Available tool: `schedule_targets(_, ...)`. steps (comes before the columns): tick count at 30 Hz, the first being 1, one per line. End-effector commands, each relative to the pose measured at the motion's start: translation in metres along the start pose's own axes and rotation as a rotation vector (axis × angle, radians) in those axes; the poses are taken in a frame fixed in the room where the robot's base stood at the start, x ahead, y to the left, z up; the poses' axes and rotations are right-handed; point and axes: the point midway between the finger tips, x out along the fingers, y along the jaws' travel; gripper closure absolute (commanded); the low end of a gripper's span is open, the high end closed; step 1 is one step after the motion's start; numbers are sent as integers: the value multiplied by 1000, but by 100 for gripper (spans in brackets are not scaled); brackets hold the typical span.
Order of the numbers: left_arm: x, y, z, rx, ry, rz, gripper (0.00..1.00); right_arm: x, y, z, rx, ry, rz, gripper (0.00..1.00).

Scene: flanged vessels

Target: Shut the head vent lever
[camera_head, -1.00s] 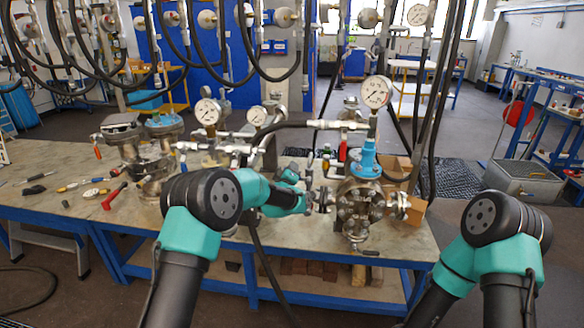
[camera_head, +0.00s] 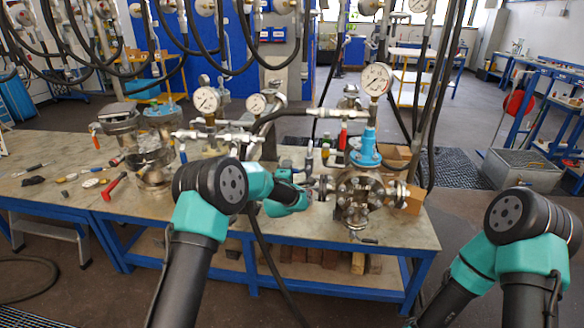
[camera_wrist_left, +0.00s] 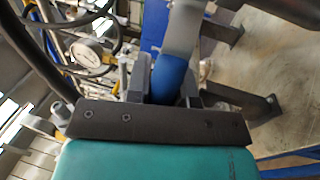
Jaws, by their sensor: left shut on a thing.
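The flanged vessel (camera_head: 362,198) with a blue neck stands on the bench at right of centre, with a pressure gauge (camera_head: 376,79) above it. My left gripper (camera_head: 307,178) is at the vessel's left side, partly hidden behind my own arm. In the left wrist view a blue-sleeved grey lever (camera_wrist_left: 167,78) runs between the fingers of my left gripper (camera_wrist_left: 162,92), which is shut on it. The fingers hide part of the sleeve. In the head view the grip itself is too small to see clearly. My right arm shows at the right, but its gripper is out of frame.
Other vessels (camera_head: 150,165), gauges and pipes crowd the bench behind and to the left. Loose tools, including a red-handled one (camera_head: 113,188), lie on the left bench top (camera_head: 60,205). Black hoses (camera_head: 440,90) hang close behind the vessel.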

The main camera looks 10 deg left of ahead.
Motion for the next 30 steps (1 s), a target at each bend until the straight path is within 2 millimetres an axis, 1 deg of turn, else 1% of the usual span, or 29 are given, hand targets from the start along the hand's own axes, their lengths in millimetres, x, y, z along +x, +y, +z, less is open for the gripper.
schedule_targets(8,0,-1,0,-4,1,-3,100,0,0,0,0,0,0,57)
schedule_targets(9,-1,-1,0,-3,1,-3,77,0,0,0,0,0,0,57)
schedule_targets(15,0,-1,0,-2,1,-2,58,0,0,0,0,0,0,57)
schedule_targets(17,0,-1,0,-2,1,-2,53,0,0,0,0,0,0,57)
schedule_targets(25,-1,0,0,-1,0,-1,53,0,0,0,0,0,0,57)
schedule_targets(30,-9,0,0,-1,0,-2,53,0,0,0,0,0,0,57)
